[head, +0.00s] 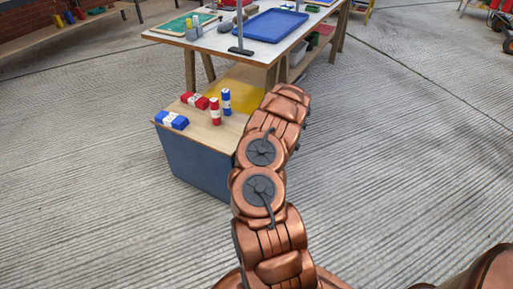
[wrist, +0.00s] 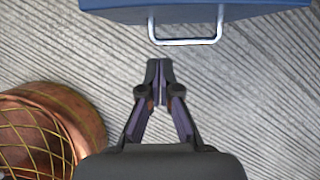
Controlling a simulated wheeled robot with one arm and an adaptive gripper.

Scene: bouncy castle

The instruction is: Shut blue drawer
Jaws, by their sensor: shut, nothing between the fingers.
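A blue drawer front (wrist: 115,14) with a silver bar handle (wrist: 186,41) spans the top of the wrist view. My gripper (wrist: 159,64) is shut and empty, its fingertips pointing at the handle a short gap away from it, just left of its middle. In the head view, a blue cabinet (head: 192,163) with a wooden top stands left of my arm. My arm hides its right side. The gripper and handle are hidden in the head view. I cannot tell how far the drawer stands out.
Red and blue blocks (head: 173,120) lie and stand on the wooden top, beside a yellow surface. A white table (head: 190,40) with a blue tray (head: 268,26) stands behind the cabinet.

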